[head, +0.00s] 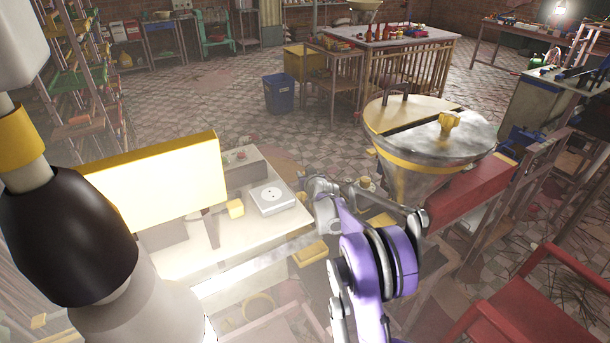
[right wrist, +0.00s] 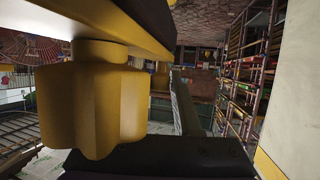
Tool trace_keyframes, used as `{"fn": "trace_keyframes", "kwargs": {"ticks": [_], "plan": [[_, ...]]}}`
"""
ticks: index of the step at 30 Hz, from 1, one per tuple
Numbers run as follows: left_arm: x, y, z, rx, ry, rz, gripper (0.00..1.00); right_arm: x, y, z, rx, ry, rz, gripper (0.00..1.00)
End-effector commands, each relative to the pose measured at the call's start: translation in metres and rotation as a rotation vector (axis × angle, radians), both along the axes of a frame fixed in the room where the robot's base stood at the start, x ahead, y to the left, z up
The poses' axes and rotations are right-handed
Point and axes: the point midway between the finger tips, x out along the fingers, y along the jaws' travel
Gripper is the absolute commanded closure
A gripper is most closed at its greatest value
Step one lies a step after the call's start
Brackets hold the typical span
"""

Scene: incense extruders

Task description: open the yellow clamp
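A large yellow lobed part (right wrist: 93,98), which looks like a clamp knob, fills the left of the right wrist view. It sits under a yellow bar and close to dark parts above and below. My right gripper (head: 408,216) is at the end of my purple and grey arm, low by the metal hopper (head: 412,180). The arm and hopper hide the contact there, so I cannot tell whether the fingers grip the yellow part. A small yellow knob (head: 449,121) stands on the hopper's lid. My left arm comes in at the left; its gripper is out of view.
A red extruder body (head: 470,198) adjoins the hopper. A red chair (head: 540,310) is at lower right. Tiled floor is open behind.

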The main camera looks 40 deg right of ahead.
Motion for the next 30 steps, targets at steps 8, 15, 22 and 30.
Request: {"fn": "trace_keyframes", "kwargs": {"ticks": [8, 15, 22, 30], "plan": [[0.0, 0.0, 0.0, 0.0, 0.0, 0.0, 0.5, 0.0, 0.0, 0.0, 0.0, 0.0, 0.0, 0.44], [0.0, 0.0, 0.0, 0.0, 0.0, 0.0, 0.5, -0.005, 0.002, 0.003, -0.001, 0.0, 0.0, 0.44], [-0.001, 0.0, -0.003, 0.0, 0.001, 0.0, 0.5, -0.037, 0.014, 0.017, 0.001, 0.0, -0.001, 0.44], [-0.001, 0.0, -0.004, 0.0, 0.002, 0.0, 0.5, -0.078, 0.03, 0.035, 0.0, 0.0, -0.001, 0.44]]}}
